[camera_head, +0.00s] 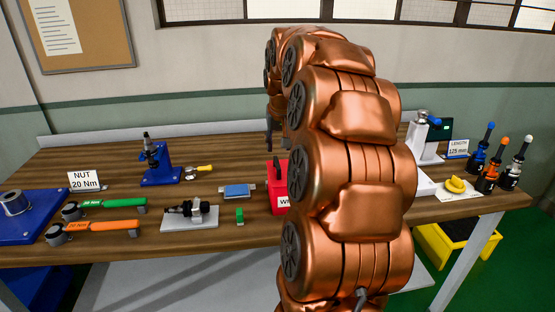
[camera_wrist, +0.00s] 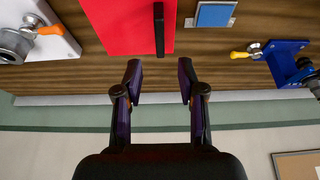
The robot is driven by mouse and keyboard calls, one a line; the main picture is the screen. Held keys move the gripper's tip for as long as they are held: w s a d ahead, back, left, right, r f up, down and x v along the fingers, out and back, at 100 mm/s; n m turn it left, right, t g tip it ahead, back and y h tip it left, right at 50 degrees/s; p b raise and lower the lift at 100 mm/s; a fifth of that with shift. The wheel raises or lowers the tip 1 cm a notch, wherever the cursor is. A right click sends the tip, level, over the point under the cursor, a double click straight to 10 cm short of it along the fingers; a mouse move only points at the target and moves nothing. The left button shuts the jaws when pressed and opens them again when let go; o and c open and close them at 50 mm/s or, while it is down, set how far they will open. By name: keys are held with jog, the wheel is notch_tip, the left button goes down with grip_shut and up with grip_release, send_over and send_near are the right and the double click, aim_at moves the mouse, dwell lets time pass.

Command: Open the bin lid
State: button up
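The red bin (camera_head: 277,197) stands on the workbench, its right part hidden behind my arm. A white label on its front is partly cut off. In the wrist view its flat red lid (camera_wrist: 115,25) lies across the top, with a dark bar handle (camera_wrist: 159,28) near one edge. The lid looks closed. My gripper (camera_wrist: 160,72) is open and empty, its two fingertips spread to either side of the handle's line and apart from it. In the head view my gripper shows only as a dark finger (camera_head: 269,139) above and behind the bin.
A grey fixture (camera_head: 190,214), two torque wrenches (camera_head: 103,203) and a blue stand (camera_head: 160,167) are further left. Right of my arm stand a height gauge (camera_head: 427,140) and several screwdrivers (camera_head: 491,165).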

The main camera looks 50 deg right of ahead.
aim_at(277, 162)
jog(key=shift+p+x, duration=1.1)
jog(key=shift+x, duration=2.7)
jog(key=shift+c, duration=0.4)
grip_shut()
